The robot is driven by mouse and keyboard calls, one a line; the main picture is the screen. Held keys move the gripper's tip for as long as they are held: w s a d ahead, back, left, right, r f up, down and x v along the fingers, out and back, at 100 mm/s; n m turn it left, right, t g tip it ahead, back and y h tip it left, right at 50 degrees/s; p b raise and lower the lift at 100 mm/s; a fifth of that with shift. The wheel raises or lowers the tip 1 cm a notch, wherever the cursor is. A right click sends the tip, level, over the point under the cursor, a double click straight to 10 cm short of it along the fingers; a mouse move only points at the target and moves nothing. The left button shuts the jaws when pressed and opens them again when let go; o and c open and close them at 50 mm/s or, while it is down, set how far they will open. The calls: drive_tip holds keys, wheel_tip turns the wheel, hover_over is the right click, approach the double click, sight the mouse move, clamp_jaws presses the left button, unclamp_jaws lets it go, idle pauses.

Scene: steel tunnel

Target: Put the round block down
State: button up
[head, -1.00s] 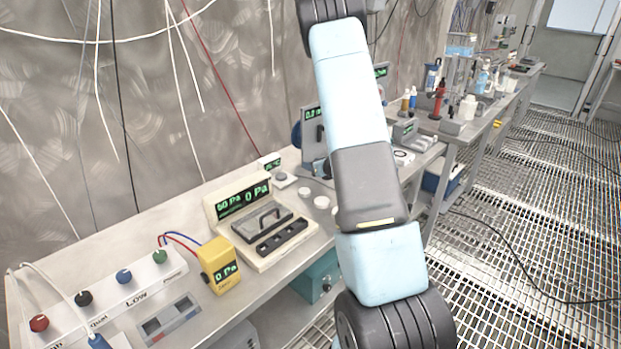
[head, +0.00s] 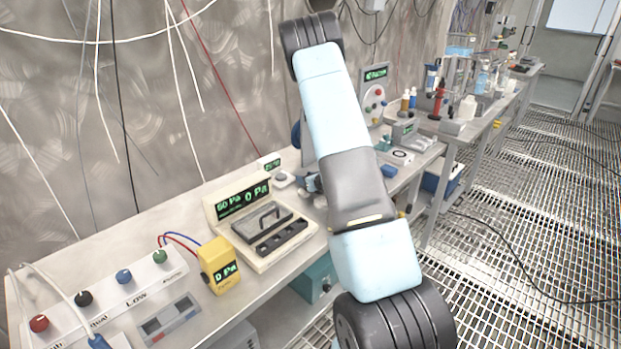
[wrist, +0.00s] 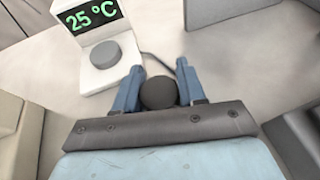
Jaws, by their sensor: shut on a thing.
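The round block (wrist: 158,94) is a dark grey disc between the two blue fingers of my gripper (wrist: 158,72) in the wrist view. My gripper is shut on it. The wrist view looks down from above, so I cannot tell whether the block touches the bench top. A white device reading 25 °C (wrist: 85,18), with a grey disc (wrist: 103,51) on its plate, stands just beyond the left finger. In the head view my arm hides the block and most of my gripper.
In the head view, the bench (head: 120,255) carries a pressure gauge box (head: 262,252), a yellow meter (head: 219,266) and a valve panel (head: 115,295) to the left. Bottles and instruments crowd the bench to the right.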

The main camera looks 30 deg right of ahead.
drive_tip(key=shift+s+f, duration=0.1)
drive_tip(key=shift+f, duration=0.2)
